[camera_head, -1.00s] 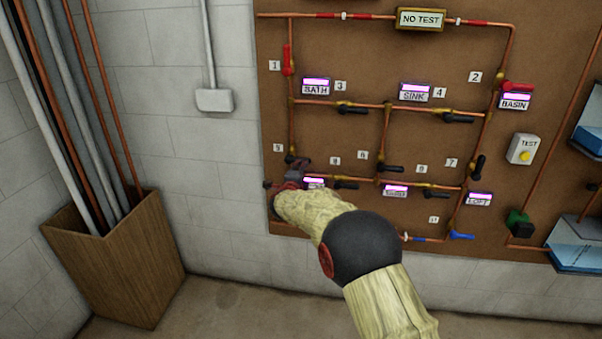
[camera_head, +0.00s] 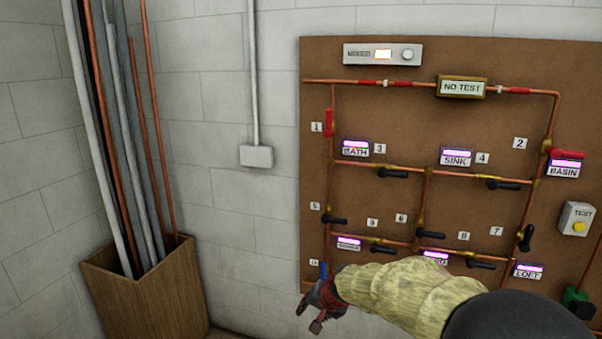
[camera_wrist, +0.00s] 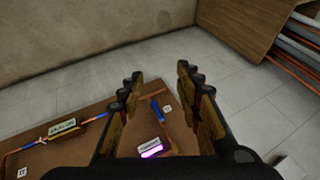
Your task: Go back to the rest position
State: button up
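My gripper (camera_head: 312,316) is at the lower left edge of the brown pipe board (camera_head: 380,220), beside the blue handle (camera_head: 323,271) near the lowest left tag. In the wrist view its two fingers (camera_wrist: 160,80) stand wide apart with nothing between them. Beyond them, a blue handle (camera_wrist: 157,109) and a lit pink label (camera_wrist: 151,150) show on the board. The black handle by tag 5 (camera_head: 336,221) lies level, clear above the gripper. My sleeved arm hides the board's lower middle.
A wooden box of pipes (camera_head: 150,292) stands at the left. A grey wall box (camera_head: 257,156) hangs between it and the board. A NO TEST sign (camera_head: 462,87) and a TEST button box (camera_head: 577,219) are on the board.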

jog(key=s+d+r+n+g+h, duration=0.1)
jog(key=s+d+r+n, duration=0.2)
jog(key=s, duration=0.8)
jog(key=s+d+r+n+g+h, duration=0.1)
jog(key=s+d+r, duration=0.2)
jog(key=s+d, duration=0.55)
jog(key=s+d+r+n+g+h, duration=0.1)
jog(key=s+d+r, duration=0.15)
jog(key=s, duration=1.15)
jog(key=s+d+r+t+p, duration=0.1)
jog(key=s+r+t, duration=0.1)
jog(key=r, duration=0.4)
jog(key=shift+s+d+r+t, duration=0.25)
jog(key=shift+s+d+t, duration=0.1)
jog(key=shift+s, duration=0.4)
